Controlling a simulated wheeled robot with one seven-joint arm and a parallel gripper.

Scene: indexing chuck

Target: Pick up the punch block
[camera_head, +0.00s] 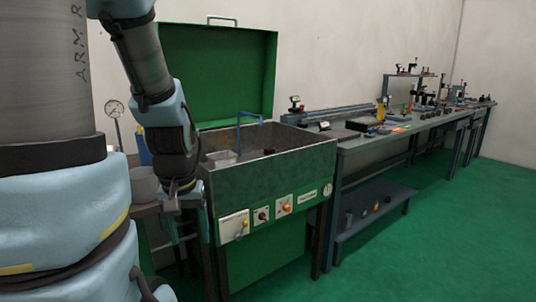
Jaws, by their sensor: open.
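My gripper (188,230) hangs fingers down at the left, in front of the left end of the green washing tank (268,182). Its two teal fingers are apart, and I see nothing between them. I cannot pick out the punch block for sure. Several small dark blocks and tools stand on the long workbench (362,143) at the right, too small to tell apart. My gripper is far from them. My arm hides part of the area left of the tank.
The tank has a raised green lid (218,70), a blue spout (240,122) and a front control panel (284,205). A pale round container (145,184) stands behind my gripper. The bench has a lower shelf (375,212). The green floor (440,240) at the right is clear.

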